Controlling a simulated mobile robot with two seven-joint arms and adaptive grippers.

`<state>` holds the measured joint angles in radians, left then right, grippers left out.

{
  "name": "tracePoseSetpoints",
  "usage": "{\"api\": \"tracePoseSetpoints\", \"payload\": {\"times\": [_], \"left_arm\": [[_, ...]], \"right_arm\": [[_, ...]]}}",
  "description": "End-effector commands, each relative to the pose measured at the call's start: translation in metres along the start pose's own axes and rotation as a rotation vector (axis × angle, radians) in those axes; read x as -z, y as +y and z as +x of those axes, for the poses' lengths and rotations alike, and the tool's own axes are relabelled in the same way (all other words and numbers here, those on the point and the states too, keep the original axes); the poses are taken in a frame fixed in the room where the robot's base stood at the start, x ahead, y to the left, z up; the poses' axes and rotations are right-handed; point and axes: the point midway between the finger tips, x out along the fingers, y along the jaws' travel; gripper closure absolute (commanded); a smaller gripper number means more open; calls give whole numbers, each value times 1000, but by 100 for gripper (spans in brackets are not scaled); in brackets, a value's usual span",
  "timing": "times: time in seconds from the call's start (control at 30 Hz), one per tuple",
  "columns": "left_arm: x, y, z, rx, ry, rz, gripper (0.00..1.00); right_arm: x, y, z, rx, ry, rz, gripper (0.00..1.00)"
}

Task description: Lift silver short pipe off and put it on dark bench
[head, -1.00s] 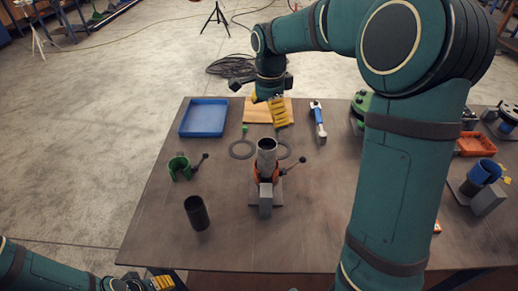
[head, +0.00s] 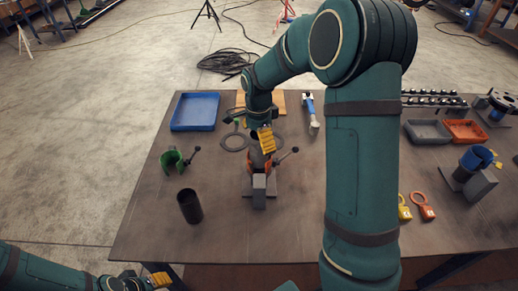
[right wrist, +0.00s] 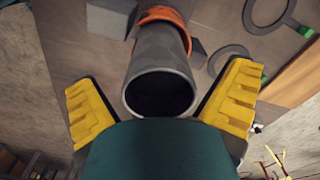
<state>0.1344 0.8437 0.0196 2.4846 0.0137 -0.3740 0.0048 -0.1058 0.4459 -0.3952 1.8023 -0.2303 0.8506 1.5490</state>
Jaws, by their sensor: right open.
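The silver short pipe (head: 257,158) stands upright in an orange clamp (head: 270,167) on a grey stand (head: 259,190) on the dark bench (head: 225,225). In the right wrist view the pipe's open end (right wrist: 160,92) lies between the yellow fingers of my right gripper (right wrist: 160,100). That gripper is open, with a gap to the pipe on each side. In the head view my right gripper (head: 260,137) is over the pipe's top and partly hides it. My left gripper (head: 150,281) is at the lower left corner, away from the pipe; its jaws are not clear.
A black cylinder (head: 189,206) and a green holder (head: 172,160) stand left of the clamp. A blue tray (head: 195,111) is at the back left. Flat dark rings (head: 235,141) lie behind the clamp.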

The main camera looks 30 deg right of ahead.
Motion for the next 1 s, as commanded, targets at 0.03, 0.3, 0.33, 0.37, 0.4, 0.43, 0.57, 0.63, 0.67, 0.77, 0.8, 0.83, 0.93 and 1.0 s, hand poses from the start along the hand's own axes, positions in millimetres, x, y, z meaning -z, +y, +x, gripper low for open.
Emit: {"api": "tracePoseSetpoints", "payload": {"times": [0.03,0.3,0.33,0.37,0.4,0.43,0.57,0.63,0.67,0.77,0.8,0.83,0.93,1.0], "left_arm": [[0,0,1,0,0,0,53],[0,0,1,0,0,0,53],[0,0,1,0,0,0,53],[0,0,1,0,0,0,53],[0,0,1,0,0,0,53],[0,0,1,0,0,0,53],[0,0,1,0,0,0,53],[0,0,1,0,0,0,53],[0,0,1,0,0,0,53],[0,0,1,0,0,0,53],[0,0,1,0,0,0,53],[0,0,1,0,0,0,53],[0,0,0,0,0,0,53],[0,0,-1,0,0,0,53]], "right_arm": [[0,0,4,0,0,0,0],[0,0,7,1,-1,0,0],[0,0,7,1,-1,0,4],[0,0,7,1,-1,0,14],[0,0,7,1,0,0,28],[0,0,7,1,0,0,39],[0,0,7,1,0,0,80],[0,0,7,1,0,0,80],[0,0,7,1,0,0,80],[0,0,6,2,0,0,80],[0,0,6,2,0,0,80],[0,0,6,3,0,0,80],[0,-1,3,4,0,0,80],[0,-1,-4,5,0,-1,80]]}}
